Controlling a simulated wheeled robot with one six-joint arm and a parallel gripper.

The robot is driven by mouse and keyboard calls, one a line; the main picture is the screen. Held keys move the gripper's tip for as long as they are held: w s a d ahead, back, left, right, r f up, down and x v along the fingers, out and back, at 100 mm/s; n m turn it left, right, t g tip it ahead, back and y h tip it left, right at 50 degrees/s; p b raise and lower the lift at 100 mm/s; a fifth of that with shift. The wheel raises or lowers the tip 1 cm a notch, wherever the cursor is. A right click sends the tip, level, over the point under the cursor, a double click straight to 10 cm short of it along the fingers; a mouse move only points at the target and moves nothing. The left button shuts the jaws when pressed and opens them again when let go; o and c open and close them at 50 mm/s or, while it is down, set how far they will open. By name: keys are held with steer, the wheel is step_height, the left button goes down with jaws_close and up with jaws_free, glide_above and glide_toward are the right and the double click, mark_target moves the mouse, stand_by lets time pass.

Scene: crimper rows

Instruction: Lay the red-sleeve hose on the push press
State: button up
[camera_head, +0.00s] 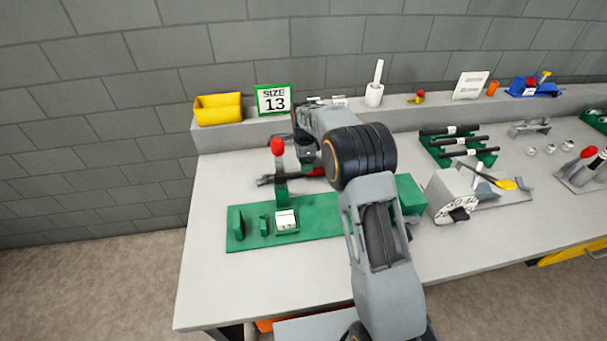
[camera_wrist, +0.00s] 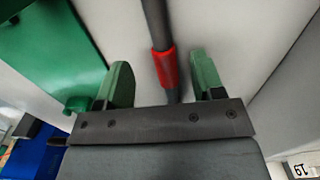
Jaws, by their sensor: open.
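The hose with a red sleeve lies on the bench behind the green press, its red part (camera_head: 312,173) partly hidden by my arm. In the wrist view the red sleeve (camera_wrist: 164,66) shows on the dark hose, between my two green fingers. My gripper (camera_wrist: 160,60) is open, with a gap between each finger and the hose. In the head view my wrist hides most of the gripper. The green press with a red-knobbed lever, which looks like the push press (camera_head: 236,241), stands in front of the hose. A white-topped block sits on its base.
A white dial device (camera_head: 453,197) and a green rack (camera_head: 489,159) of dark hoses are on the right. The bench's front left is clear.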

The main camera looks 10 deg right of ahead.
steer(key=shift+w+f, duration=0.1)
steer(key=shift+f, duration=2.35)
jaws_close()
